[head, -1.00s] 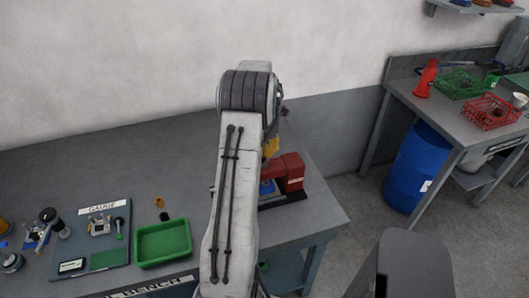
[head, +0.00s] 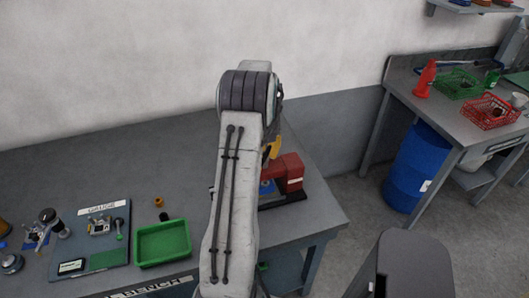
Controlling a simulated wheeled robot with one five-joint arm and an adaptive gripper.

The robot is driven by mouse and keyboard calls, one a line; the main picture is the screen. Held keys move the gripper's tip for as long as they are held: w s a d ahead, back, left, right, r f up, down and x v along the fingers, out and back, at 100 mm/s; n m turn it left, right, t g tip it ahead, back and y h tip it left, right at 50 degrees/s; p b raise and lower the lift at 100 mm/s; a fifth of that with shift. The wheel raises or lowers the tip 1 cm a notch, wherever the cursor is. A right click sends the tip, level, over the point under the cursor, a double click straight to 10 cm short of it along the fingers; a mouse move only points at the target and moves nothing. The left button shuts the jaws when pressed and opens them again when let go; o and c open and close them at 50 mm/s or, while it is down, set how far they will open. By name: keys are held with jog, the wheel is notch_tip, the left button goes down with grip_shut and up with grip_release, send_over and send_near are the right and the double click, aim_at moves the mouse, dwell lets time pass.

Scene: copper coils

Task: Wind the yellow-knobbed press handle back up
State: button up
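The red press (head: 291,173) stands on a dark base near the right end of the grey bench, partly hidden behind my arm. A small yellow part (head: 274,147) shows just above and left of its red body, at the right edge of my arm. It may be the handle's knob, but I cannot tell for sure. The handle's lever and its angle are hidden. My arm rises in front of the press and bends over at the top. My gripper is hidden behind the arm, so its fingers and any contact with the handle do not show.
A green tray (head: 163,243) and a gauge board (head: 103,236) lie on the bench left of my arm. A blue drum (head: 416,167) stands under a second table with a green basket (head: 459,84) and a red basket (head: 489,112). The bench's back left is clear.

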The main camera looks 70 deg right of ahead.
jog(key=shift+o, duration=1)
jog(key=shift+a+f, duration=0.1)
jog(key=shift+a, duration=0.05)
jog(key=shift+r+p, duration=1.55)
jog(key=shift+r, duration=2.05)
